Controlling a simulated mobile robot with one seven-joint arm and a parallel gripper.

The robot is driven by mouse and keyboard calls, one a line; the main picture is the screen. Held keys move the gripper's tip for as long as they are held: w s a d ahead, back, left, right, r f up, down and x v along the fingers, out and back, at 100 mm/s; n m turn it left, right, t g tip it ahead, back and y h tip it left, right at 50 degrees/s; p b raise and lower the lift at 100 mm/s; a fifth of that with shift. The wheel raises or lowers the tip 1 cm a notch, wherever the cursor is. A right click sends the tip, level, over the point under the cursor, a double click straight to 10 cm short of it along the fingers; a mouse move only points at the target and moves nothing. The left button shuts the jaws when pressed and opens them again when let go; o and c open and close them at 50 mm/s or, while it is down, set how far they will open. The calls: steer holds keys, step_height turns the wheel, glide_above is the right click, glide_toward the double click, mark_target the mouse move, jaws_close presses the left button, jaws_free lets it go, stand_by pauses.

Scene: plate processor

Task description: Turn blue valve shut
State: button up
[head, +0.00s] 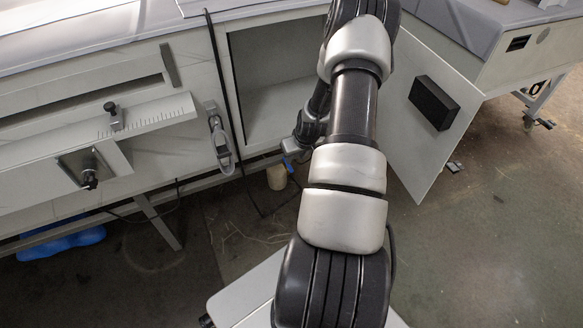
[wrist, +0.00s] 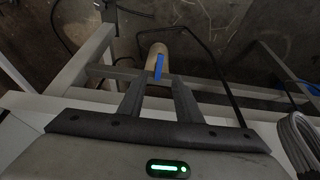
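The blue valve (wrist: 158,67) shows in the wrist view as a narrow blue handle in front of a tan cylinder (wrist: 150,49). My gripper (wrist: 158,82) is open, with its two dark fingers apart. The blue handle appears in the gap just beyond the fingertips, roughly centred; I see no finger touching it, and the depth between them is hard to judge. In the head view, a small blue piece (head: 287,165) and the tan cylinder (head: 277,178) show below the cabinet, left of my arm. My fingers cannot be made out there, and my arm hides part of that area.
An open cabinet (head: 268,97) stands behind my arm, its door (head: 412,150) swung out to the right. A metal frame bar (wrist: 88,58) runs left of the fingers. A coiled grey cable (wrist: 300,135) is at right. Open floor (head: 500,240) lies to the right.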

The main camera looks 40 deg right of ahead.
mark_target(290, 168)
steer(key=b+x, duration=0.2)
steer(key=x, duration=0.8)
jaws_close()
